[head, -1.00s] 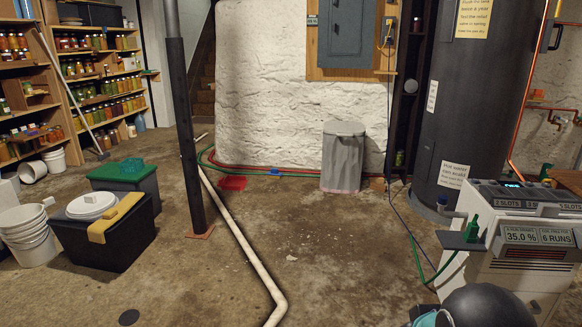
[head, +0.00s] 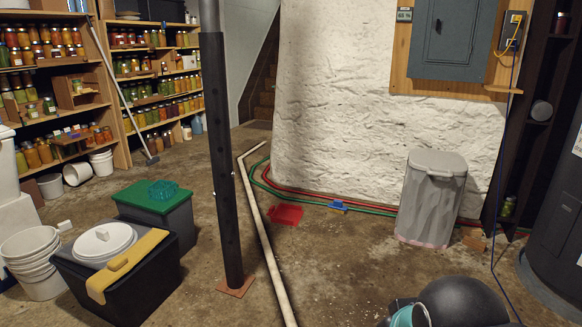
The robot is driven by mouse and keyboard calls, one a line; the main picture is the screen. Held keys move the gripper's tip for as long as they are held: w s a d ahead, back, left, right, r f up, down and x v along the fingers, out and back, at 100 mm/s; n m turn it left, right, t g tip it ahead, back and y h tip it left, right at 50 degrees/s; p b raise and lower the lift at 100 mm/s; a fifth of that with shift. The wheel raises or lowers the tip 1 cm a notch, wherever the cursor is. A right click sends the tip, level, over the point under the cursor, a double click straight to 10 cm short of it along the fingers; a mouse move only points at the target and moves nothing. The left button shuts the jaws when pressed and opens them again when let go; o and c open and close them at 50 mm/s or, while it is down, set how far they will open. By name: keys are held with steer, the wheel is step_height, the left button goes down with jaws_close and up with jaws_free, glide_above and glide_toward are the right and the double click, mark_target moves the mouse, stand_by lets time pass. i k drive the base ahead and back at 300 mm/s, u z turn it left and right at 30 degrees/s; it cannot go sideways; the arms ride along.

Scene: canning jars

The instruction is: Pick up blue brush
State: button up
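A small blue brush (head: 337,206) lies on the floor by the foot of the white wall, beside the green and red hoses. A red dustpan (head: 286,214) lies on the floor just left of it, apart from it. The brush is small in the head view, so its bristles and handle are hard to make out. My gripper does not show in this view. A dark rounded part and a teal ring at the bottom right look like my own arm.
A grey bin (head: 430,200) stands right of the brush. A long white pipe (head: 268,240) runs along the floor left of it, beside a dark post (head: 222,170). A black box (head: 118,285) stands at lower left. The floor before the brush looks clear.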

mark_target(337, 206)
steer(key=u, duration=0.1)
steer(key=i, duration=2.1)
steer(key=z, duration=0.15)
steer(key=i, duration=2)
steer(key=z, duration=0.2)
